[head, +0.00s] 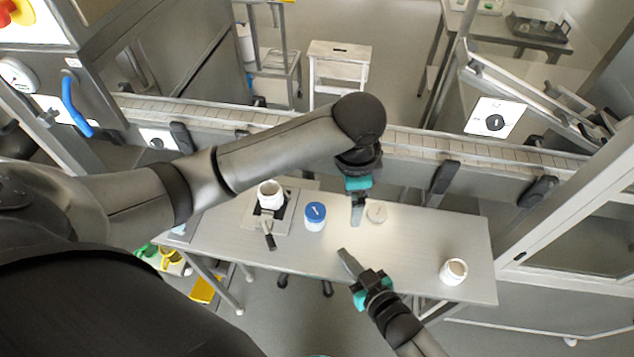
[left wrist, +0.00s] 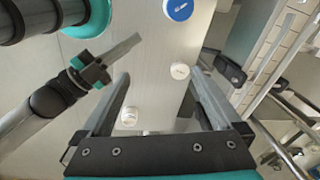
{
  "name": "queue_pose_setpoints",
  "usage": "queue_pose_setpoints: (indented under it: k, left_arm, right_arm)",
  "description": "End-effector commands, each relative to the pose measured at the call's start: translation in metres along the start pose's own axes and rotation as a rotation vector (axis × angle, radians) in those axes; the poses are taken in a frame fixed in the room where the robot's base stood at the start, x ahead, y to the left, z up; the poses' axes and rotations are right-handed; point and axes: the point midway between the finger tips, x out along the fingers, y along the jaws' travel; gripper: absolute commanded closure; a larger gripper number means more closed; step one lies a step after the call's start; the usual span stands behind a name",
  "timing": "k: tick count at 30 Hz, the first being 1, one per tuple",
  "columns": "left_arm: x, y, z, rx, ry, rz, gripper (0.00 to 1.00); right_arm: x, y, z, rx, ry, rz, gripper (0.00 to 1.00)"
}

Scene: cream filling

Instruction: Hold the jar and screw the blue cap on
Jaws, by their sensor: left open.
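A blue cap (head: 316,211) sits on top of a white jar (head: 314,224) near the middle of the table; the cap also shows at the top edge of the left wrist view (left wrist: 180,8). Whether it is screwed tight I cannot tell. My left gripper (head: 357,222) is open and empty, right of the blue-capped jar; its two fingers frame the left wrist view (left wrist: 160,76). My right gripper (head: 341,250) is over the front of the table, apart from the jars. It shows edge-on, so its opening is unclear.
An open white jar (head: 269,188) stands on a plate with a black holder at left. A small white lid-like round (head: 377,211) lies right of my left gripper. Another white jar (head: 453,271) stands at the table's right end. A conveyor (head: 420,140) runs behind the table (head: 410,245).

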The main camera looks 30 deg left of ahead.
Motion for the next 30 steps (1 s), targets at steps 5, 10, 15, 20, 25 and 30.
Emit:
queue_pose_setpoints:
  k: [5, 10, 15, 20, 25, 30]
  left_arm:
    - [0.001, -0.009, 0.008, -0.364, 0.002, -0.017, 0.02]
    - [0.003, -0.019, 0.019, -0.719, -0.001, -0.036, 0.02]
    - [0.005, -0.027, 0.035, -1.077, -0.007, -0.058, 0.02]
    - [0.008, -0.032, 0.049, -1.365, -0.014, -0.078, 0.02]
    - [0.010, -0.036, 0.059, -1.561, -0.018, -0.096, 0.02]
    - [0.014, -0.036, 0.064, -1.633, -0.022, -0.103, 0.02]
  right_arm:
    - [0.000, 0.000, 0.000, 0.000, 0.000, 0.000, 1.00]
    - [0.000, 0.000, 0.000, 0.000, 0.000, 0.000, 1.00]
    - [0.000, 0.000, 0.000, 0.000, 0.000, 0.000, 1.00]
    - [0.000, 0.000, 0.000, 0.000, 0.000, 0.000, 1.00]
    - [0.000, 0.000, 0.000, 0.000, 0.000, 0.000, 1.00]
    - [0.000, 0.000, 0.000, 0.000, 0.000, 0.000, 1.00]
